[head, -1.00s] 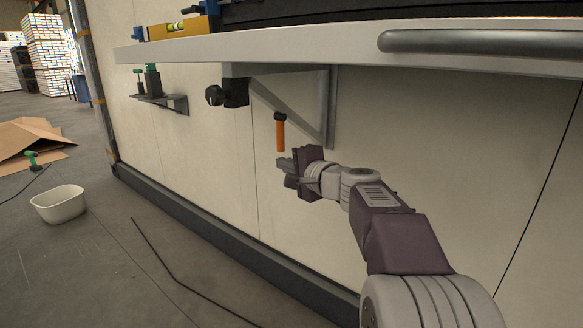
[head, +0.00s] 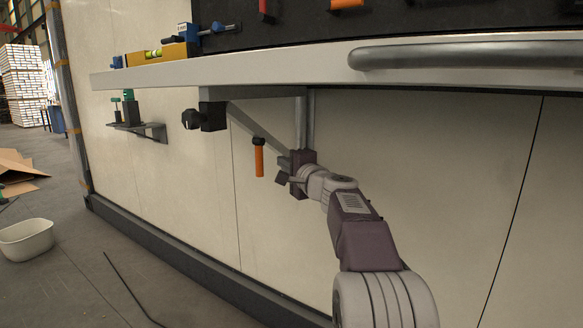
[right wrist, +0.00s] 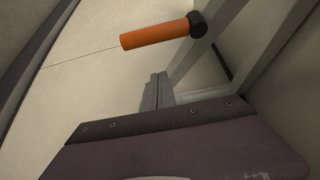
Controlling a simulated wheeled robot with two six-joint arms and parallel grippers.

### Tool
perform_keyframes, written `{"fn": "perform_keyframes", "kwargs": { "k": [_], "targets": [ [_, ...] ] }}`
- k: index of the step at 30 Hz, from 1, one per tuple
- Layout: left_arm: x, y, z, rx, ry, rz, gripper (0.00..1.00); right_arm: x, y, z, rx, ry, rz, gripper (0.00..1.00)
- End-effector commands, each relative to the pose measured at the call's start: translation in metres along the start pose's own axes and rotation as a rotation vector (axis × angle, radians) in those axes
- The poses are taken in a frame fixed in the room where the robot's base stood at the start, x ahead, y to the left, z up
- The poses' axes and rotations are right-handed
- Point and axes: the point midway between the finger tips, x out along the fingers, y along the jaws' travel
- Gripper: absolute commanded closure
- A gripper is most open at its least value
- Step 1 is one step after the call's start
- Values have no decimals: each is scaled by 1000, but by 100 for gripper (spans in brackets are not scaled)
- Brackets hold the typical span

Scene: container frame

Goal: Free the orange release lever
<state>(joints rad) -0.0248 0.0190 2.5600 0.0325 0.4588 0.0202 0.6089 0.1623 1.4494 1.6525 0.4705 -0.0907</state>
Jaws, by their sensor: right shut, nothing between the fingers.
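The orange release lever (head: 259,160) hangs down from a black pivot under the white shelf, by the diagonal strut of the grey bracket (head: 255,124). It also shows in the right wrist view (right wrist: 155,34), with its black end at the bracket strut. My right gripper (head: 282,170) is just right of the lever in the head view, shut and empty. My left gripper is not in view.
The white shelf (head: 225,71) with a thick grey bar (head: 450,53) runs above my right arm. A black knob (head: 191,119) sits under the shelf, left of the lever. A small wall rack (head: 140,128) is farther left. A white tub (head: 27,239) stands on the floor.

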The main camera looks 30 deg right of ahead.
Motion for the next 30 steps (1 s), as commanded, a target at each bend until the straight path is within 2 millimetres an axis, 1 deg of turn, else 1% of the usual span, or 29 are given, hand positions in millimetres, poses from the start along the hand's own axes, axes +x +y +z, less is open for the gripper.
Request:
{"fn": "perform_keyframes", "kwargs": {
  "k": [1,3,4,7,12,23,26,30],
  "targets": [
    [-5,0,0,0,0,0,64,12,-1,0,1,-1,2,100],
    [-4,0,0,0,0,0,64,22,0,3,-1,-3,0,100],
    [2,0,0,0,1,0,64,18,2,10,-2,-3,-2,100],
    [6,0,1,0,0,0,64,11,1,24,-2,-2,-2,100],
    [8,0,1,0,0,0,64,7,0,36,-1,0,0,100],
    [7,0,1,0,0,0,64,6,0,38,0,1,1,100],
    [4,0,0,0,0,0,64,6,-1,38,7,1,5,100],
    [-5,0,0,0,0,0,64,5,-3,40,36,1,22,100]
  ]
}}
